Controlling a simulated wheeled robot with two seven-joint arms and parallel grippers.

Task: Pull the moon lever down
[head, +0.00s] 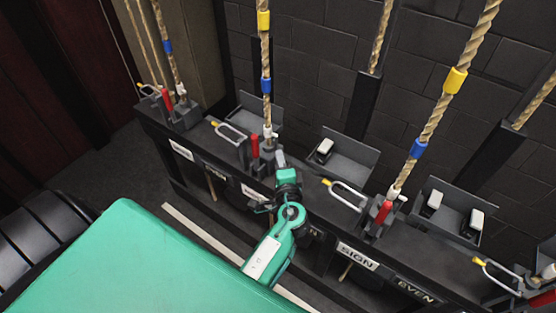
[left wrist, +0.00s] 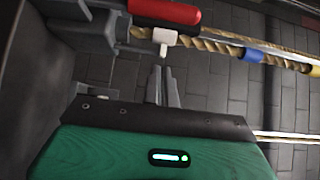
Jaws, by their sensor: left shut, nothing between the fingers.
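Several red lever handles stand along a dark rail; no plate that I can read says moon. One red handle (head: 255,146) is beside my left gripper (head: 279,156), at the foot of a rope. In the left wrist view that red handle (left wrist: 165,12) lies along the top, with a white fitting (left wrist: 165,37) under it. My left gripper's fingers (left wrist: 162,82) are shut and empty, pointing at the fitting with a small gap visible. A plate (head: 313,232) by my arm is mostly hidden and seems to end in N. My right gripper is in neither view.
Plates reading SIGN (head: 357,256) and EVEN (head: 413,290) are on the rail front to the right. Another red handle (head: 383,212) stands there. Wire loops (head: 347,195) and open trays with white blocks (head: 325,150) line the rail. Ropes with blue and yellow bands rise behind.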

